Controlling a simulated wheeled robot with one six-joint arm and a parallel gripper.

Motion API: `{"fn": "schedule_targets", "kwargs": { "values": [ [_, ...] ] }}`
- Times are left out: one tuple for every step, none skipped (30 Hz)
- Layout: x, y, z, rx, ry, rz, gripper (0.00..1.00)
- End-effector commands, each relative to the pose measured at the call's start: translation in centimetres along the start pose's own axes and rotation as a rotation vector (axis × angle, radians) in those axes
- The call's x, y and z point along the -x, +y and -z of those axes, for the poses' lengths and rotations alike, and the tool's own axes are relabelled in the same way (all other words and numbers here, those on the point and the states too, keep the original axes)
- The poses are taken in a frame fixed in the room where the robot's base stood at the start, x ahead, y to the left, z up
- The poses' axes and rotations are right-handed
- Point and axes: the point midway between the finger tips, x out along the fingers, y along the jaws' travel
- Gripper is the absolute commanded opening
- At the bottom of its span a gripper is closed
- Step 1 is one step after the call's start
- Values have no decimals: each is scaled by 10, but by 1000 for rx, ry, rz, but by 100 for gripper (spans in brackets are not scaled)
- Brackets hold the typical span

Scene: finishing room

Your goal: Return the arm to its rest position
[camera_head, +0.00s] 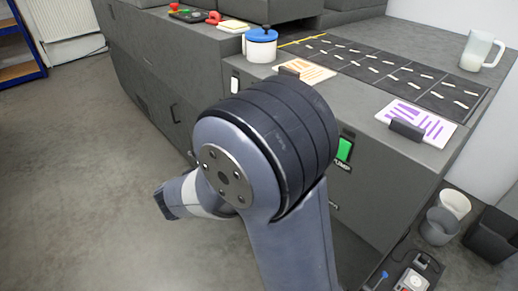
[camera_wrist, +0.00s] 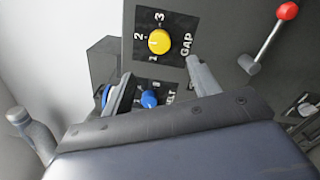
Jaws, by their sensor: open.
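My arm shows large in the middle of the head view, bent, with a dark ribbed joint in front of the grey cabinet. My gripper (camera_wrist: 159,67) shows in the wrist view, its two fingers apart with nothing held between them. Beyond the fingers is a dark panel with a yellow knob (camera_wrist: 160,41) marked GAP, with numbers around it. A blue knob (camera_wrist: 149,98) sits lower, between the fingers in the picture, its label partly hidden. I cannot tell whether a finger touches the panel. In the head view I cannot make out the gripper's fingers.
A red-balled lever (camera_wrist: 287,11) stands right of the knobs. Bins (camera_head: 440,226) stand at the lower right. The floor (camera_head: 70,170) at left is open.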

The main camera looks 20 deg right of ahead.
Motion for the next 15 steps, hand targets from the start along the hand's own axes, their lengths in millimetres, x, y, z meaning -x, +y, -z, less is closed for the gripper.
{"fn": "schedule_targets", "kwargs": {
  "values": [
    [0,0,0,0,0,0,57],
    [0,0,0,0,0,0,57],
    [0,0,0,0,0,0,57],
    [-1,0,0,0,0,0,57],
    [-2,0,0,0,-1,0,57],
    [-4,0,0,-1,-1,1,57],
    [-6,0,0,-1,-2,1,57],
    [-8,0,0,-1,-2,1,57],
    [-12,0,0,-1,-3,2,57],
    [-16,0,0,-1,-3,2,57],
    [-20,0,0,-2,-3,2,57],
    [-25,-1,-1,-2,-5,3,57],
    [-30,0,0,-2,-4,2,57],
    [-35,0,0,-2,-4,2,57],
    [-41,-1,-1,-2,-5,3,57]
  ]
}}
